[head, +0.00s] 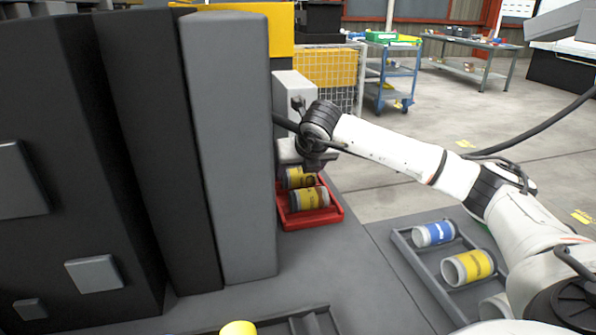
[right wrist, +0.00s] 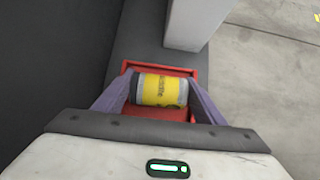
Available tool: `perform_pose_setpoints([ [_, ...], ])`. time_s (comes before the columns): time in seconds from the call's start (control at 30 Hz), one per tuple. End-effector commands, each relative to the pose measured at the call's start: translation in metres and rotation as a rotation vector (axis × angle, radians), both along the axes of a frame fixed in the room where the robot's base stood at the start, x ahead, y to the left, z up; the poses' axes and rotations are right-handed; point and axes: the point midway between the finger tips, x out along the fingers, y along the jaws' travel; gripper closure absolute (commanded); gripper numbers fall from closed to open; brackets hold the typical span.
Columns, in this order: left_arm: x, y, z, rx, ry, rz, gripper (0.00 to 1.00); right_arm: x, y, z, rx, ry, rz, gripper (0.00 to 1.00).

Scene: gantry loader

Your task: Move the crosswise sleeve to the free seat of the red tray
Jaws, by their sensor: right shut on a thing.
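The red tray (head: 333,215) stands on the grey deck beside the tall machine; its rim also shows in the right wrist view (right wrist: 190,71). Two yellow sleeves with grey ends lie on their sides there: a nearer one (head: 310,200) in the tray and a farther one (head: 299,178) just under my right gripper (head: 313,166). In the right wrist view my right gripper (right wrist: 163,88) is shut on a yellow sleeve (right wrist: 160,90), one finger at each end; it seems to be the farther one. Whether it touches the tray floor I cannot tell. My left gripper is not in view.
A tall grey and black machine (head: 228,150) rises close left of the tray. A grey rack (head: 413,262) at right holds a blue sleeve (head: 434,234), a yellow sleeve (head: 468,267) and a partly hidden one. Another grey tray (head: 312,320) shows at the bottom edge. Deck between is clear.

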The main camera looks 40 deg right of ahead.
Motion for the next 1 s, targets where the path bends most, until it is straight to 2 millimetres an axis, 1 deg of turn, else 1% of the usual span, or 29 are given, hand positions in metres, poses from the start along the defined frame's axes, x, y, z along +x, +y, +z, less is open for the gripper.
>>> perform_pose_setpoints([
  [0.17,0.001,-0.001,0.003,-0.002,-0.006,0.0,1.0,-0.001,0.001,-0.001,0.002,0.004,0.0,0.7],
  [0.2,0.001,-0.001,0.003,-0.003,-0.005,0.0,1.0,-0.001,0.001,-0.001,0.003,0.005,0.0,0.31],
  [0.27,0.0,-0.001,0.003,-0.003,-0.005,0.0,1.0,-0.001,0.001,-0.001,0.003,0.005,0.0,0.21],
  [0.3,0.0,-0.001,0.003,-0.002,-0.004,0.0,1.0,-0.001,0.001,-0.001,0.003,0.005,0.0,0.14],
  [0.57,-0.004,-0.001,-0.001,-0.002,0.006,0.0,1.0,-0.001,0.001,-0.003,0.003,0.009,0.0,0.14],
  [0.67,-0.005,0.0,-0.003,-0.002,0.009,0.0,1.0,-0.003,0.002,0.001,0.003,0.007,0.001,0.14],
  [0.77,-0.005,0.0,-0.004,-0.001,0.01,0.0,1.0,-0.01,0.006,0.012,0.003,0.003,0.001,0.14],
  [1.0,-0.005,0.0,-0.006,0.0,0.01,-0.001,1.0,-0.036,0.021,0.049,0.002,0.001,0.001,0.14],
])
